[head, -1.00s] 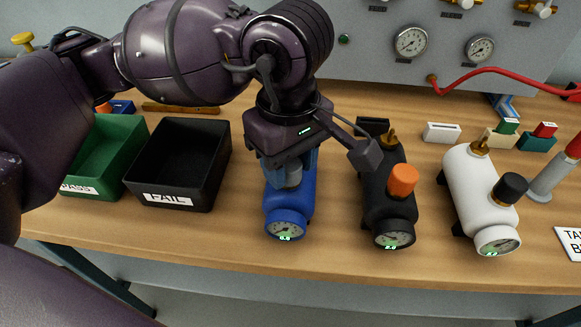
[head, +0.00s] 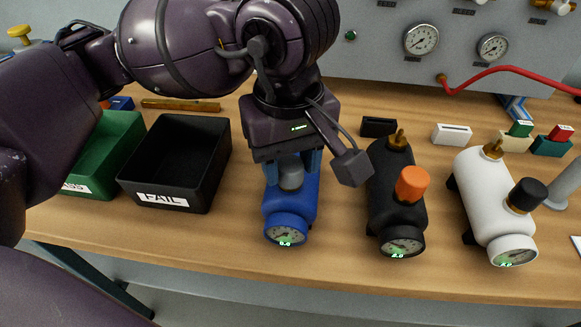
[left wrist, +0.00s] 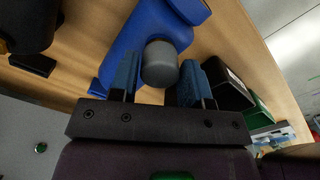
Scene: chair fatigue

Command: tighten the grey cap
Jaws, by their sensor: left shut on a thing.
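The grey cap (head: 291,179) sits on top of the blue cylinder (head: 292,208), which lies on the bench with its round gauge (head: 286,236) facing the front edge. My left gripper (head: 293,170) comes down from above with its blue fingers on either side of the cap and is shut on it. In the left wrist view the grey cap (left wrist: 160,64) shows between the blue fingers, with the blue cylinder (left wrist: 140,32) behind it. The cap's thread is hidden. My right gripper is in no view.
A black cylinder with an orange cap (head: 411,183) and a white cylinder with a black cap (head: 527,195) stand to the right. The black FAIL tray (head: 165,199) and green PASS tray (head: 107,175) are to the left. A gauge panel (head: 390,75) stands behind.

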